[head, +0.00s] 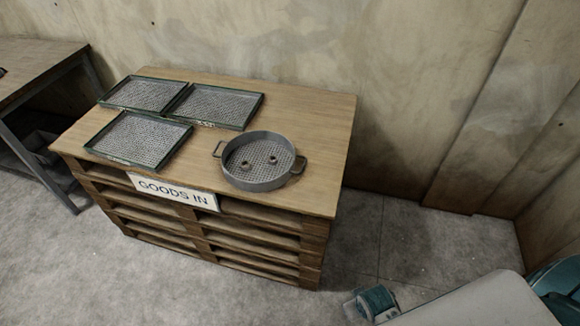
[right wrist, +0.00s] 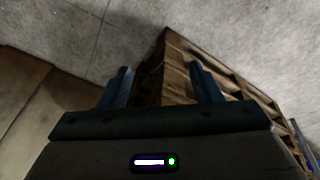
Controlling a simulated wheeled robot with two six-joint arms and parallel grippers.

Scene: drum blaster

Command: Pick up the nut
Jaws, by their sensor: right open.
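Two small dark pieces, which look like nuts, lie apart inside a round grey basket with two handles (head: 232,176) in the head view. One nut (head: 246,166) is left of the middle and the other nut (head: 273,159) is right of it. They are too small to make out in detail. My right gripper (right wrist: 160,80) is open and empty in the right wrist view, with its two blue fingers apart above the floor and beside the pallet stack. The nuts do not show in that view. My left gripper is not in view.
The basket stands on a wooden top (head: 316,130) over a pallet stack (head: 250,240) with a "GOODS IN" sign (head: 172,191). Several mesh trays (head: 140,140) lie left of the basket. A wall is behind; another table (head: 30,70) stands left. Floor (head: 440,240) at right is clear.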

